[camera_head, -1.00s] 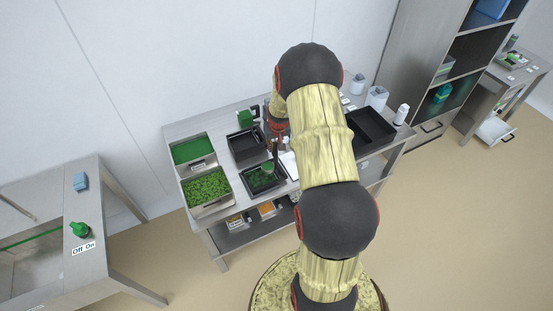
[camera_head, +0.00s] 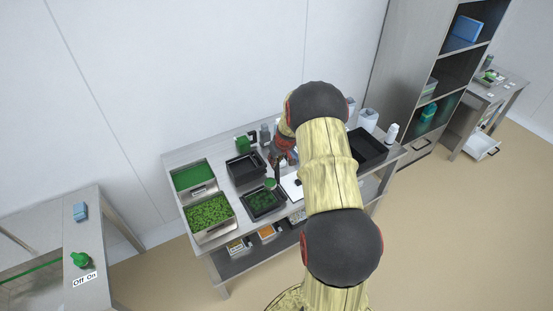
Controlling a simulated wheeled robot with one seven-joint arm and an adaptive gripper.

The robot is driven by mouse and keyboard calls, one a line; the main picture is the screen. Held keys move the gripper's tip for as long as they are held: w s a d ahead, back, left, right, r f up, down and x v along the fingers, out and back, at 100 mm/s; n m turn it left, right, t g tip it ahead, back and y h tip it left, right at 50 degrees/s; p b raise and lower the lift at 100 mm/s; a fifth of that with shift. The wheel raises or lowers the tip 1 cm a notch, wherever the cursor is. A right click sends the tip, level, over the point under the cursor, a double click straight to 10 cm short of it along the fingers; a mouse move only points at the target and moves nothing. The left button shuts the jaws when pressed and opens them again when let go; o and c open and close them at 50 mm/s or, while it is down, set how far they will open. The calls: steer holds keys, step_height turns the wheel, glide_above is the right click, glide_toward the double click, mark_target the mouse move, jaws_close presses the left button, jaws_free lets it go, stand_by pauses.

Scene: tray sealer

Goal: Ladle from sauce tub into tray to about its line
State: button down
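The sauce tub (camera_head: 193,187) is a steel pan of smooth green sauce at the table's back left. A black tray (camera_head: 249,213) with dark green contents lies right of the tubs, near the front edge. My gripper (camera_head: 281,158) is above and behind this tray, small and partly hidden by my arm. It appears shut on the ladle (camera_head: 270,184), whose handle hangs down and whose green bowl is over the tray's back part. The bowl hides some of the tray. The fill line and the exact sauce level are too small to make out.
A second steel tub (camera_head: 208,213) of lumpy green food stands in front of the sauce tub. A black tray (camera_head: 244,168) sits behind the filled one. A large black bin (camera_head: 369,148) and white bottles are at the right. A white board (camera_head: 291,186) lies beside the tray.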

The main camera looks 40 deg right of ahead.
steer(key=shift+w+a+h+p, duration=0.1)
steer(key=shift+a+h+p, duration=0.35)
steer(key=shift+p, duration=1.3)
steer(key=a+f+b, duration=0.1)
steer(key=b, duration=0.2)
steer(key=shift+w+h+b, duration=0.1)
steer(key=shift+h+b, duration=0.25)
steer(key=shift+w+a+r+n+h+b, duration=0.15)
steer(key=shift+a+h+b, duration=0.2)
steer(key=shift+b, duration=1.15)
steer(key=shift+w+a+r+n+h+b, duration=0.15)
steer(key=shift+a+b, duration=0.3)
steer(key=shift+b, duration=1)
steer(key=shift+w+a+f+g+h+b, duration=0.15)
steer(key=shift+a+g+h+b, duration=0.5)
steer(key=shift+b, duration=4.5)
